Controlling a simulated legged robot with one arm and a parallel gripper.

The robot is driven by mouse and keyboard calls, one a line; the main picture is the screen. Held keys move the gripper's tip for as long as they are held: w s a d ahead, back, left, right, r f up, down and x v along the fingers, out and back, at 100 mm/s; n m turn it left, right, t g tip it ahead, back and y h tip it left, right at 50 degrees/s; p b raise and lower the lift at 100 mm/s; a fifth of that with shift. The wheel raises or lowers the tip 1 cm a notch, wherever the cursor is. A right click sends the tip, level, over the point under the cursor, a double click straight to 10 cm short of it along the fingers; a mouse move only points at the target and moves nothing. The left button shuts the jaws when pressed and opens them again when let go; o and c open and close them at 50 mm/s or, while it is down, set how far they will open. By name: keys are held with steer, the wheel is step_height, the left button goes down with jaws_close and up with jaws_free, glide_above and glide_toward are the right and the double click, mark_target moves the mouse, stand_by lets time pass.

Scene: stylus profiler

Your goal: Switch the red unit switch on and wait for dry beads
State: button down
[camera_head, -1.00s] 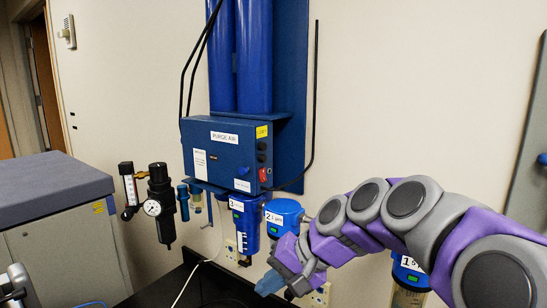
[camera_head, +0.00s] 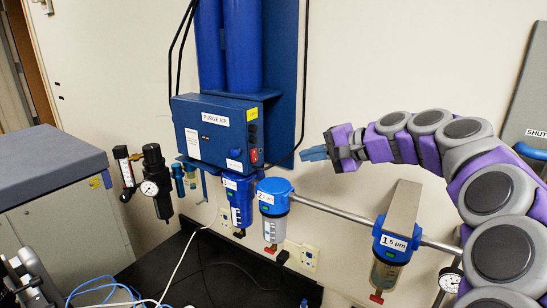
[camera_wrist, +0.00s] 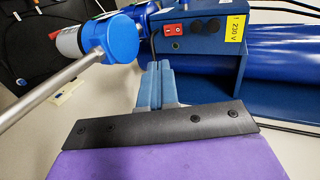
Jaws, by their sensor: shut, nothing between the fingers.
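The blue PURGE AIR unit (camera_head: 205,135) hangs on the wall under two blue cylinders. Its small red switch (camera_head: 254,156) sits low on the unit's right side face. In the wrist view the red switch (camera_wrist: 173,30) is near the top, beside a yellow 230 V label. My gripper (camera_head: 305,154) is to the right of the switch, apart from it, pointing left towards the unit. Its blue fingers (camera_wrist: 157,84) are closed together and empty. Which way the switch is set cannot be told. I cannot make out any beads.
Blue-topped filters (camera_head: 274,187) hang below the unit, joined by a grey pipe (camera_head: 335,211) to another filter (camera_head: 392,242). A black regulator with gauge (camera_head: 157,180) hangs at left. A grey cabinet (camera_head: 50,175) stands far left. A black hose runs close to the gripper.

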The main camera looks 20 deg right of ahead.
mark_target(256, 159)
steer(key=p+x, duration=0.1)
steer(key=x, duration=0.3)
steer(key=p+x, duration=0.1)
steer(key=x, duration=0.4)
steer(key=r+x, duration=0.1)
steer(key=x, duration=0.3)
steer(key=shift+w+a+f+p, duration=0.15)
steer(key=shift+w+a+p, duration=0.25)
steer(key=shift+w, duration=0.05)
steer(key=shift+w+a+f+t+y+b, duration=0.15)
steer(key=shift+f+t+y+b, duration=0.15)
steer(key=shift+b, duration=0.9)
steer(key=shift+r, duration=0.2)
steer(key=shift+p, duration=0.3)
steer(key=shift+r, duration=0.15)
